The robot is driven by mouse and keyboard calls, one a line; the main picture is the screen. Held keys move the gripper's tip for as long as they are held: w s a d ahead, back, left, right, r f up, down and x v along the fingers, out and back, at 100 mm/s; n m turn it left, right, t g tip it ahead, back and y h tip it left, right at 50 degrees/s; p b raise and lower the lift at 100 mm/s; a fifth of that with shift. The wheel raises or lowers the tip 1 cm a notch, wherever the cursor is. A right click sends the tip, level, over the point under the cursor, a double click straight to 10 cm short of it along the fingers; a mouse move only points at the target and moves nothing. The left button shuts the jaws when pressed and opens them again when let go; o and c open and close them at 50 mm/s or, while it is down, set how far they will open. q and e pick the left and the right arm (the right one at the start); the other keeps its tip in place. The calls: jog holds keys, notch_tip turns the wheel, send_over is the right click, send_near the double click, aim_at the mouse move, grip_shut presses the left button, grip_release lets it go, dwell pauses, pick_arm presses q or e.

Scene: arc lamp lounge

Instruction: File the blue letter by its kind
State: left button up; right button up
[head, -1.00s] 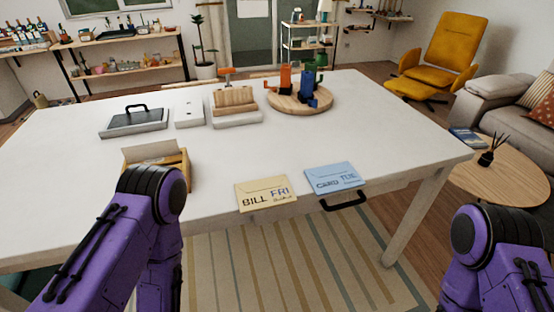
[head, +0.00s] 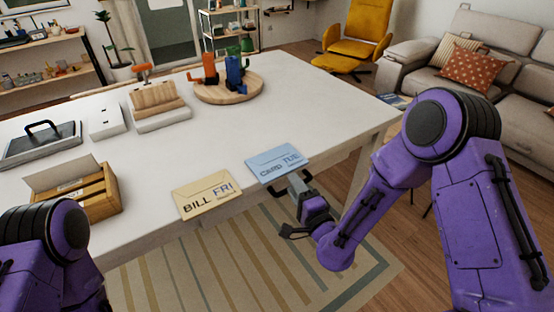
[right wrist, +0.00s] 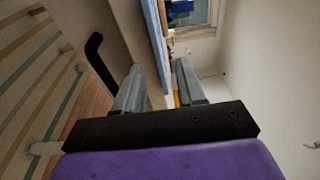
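The blue letter (head: 277,162), marked CARD TUE, lies on the white table (head: 235,130) at its front edge. A cream letter (head: 207,195), marked BILL FRI, lies to its left. My right gripper (head: 297,182) is at the blue letter's front edge. In the right wrist view its two fingers (right wrist: 158,82) are apart, with the blue letter (right wrist: 155,30) seen edge-on beyond and between them. I cannot tell whether they touch it. A wooden box (head: 90,195) with an upright pale card stands at the table's left. My left gripper is out of view; only its arm shows.
A dark drawer handle (right wrist: 97,57) is close to my right gripper, below the table edge. Farther back are a grey tray with a black handle (head: 40,146), a white box (head: 106,121), a slotted wooden holder (head: 157,96) and a round board (head: 222,97) holding coloured items. The middle tabletop is clear.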

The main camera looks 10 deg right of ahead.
aim_at(287, 172)
jog(key=w+p, duration=0.1)
jog(key=w, duration=0.3)
jog(key=shift+w+a+p, duration=0.1)
jog(key=shift+w+p, duration=0.1)
jog(key=shift+p, duration=0.2)
jog(key=shift+w+f, duration=0.15)
jog(key=shift+w, duration=0.15)
grip_shut()
notch_tip(287, 172, up, 4)
jog(key=shift+f, duration=0.25)
jog(key=s+a+r+b, duration=0.3)
jog(key=s+a+r, duration=0.5)
jog(key=s, duration=0.3)
jog(key=shift+s+a+r, duration=0.15)
jog(key=shift+a+r, duration=0.15)
jog(key=shift+r, duration=0.5)
